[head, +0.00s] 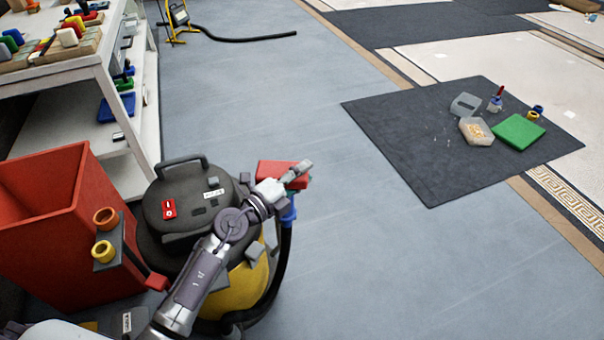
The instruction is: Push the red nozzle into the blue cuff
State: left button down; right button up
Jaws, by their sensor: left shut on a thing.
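The red nozzle (272,168) is a wide, flat red piece beside the vacuum's right edge. My left gripper (301,173) is shut on it, and the fingers hide part of it. The blue cuff (288,213) is directly below the nozzle, at the top of a black hose (284,262). The nozzle's lower end meets or nearly meets the cuff; I cannot tell whether it is inside. My right gripper is not in view.
A black and yellow vacuum (165,210) stands behind my left arm. A red bin (50,225) and a white shelf (150,120) are at the left. A dark mat (400,130) holds a green box (519,132) and small tools. The grey floor between is clear.

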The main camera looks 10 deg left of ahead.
pick_arm(q)
jog(key=c, duration=0.8)
grip_release()
jog(key=shift+o, duration=0.5)
jog(key=v, duration=1.2)
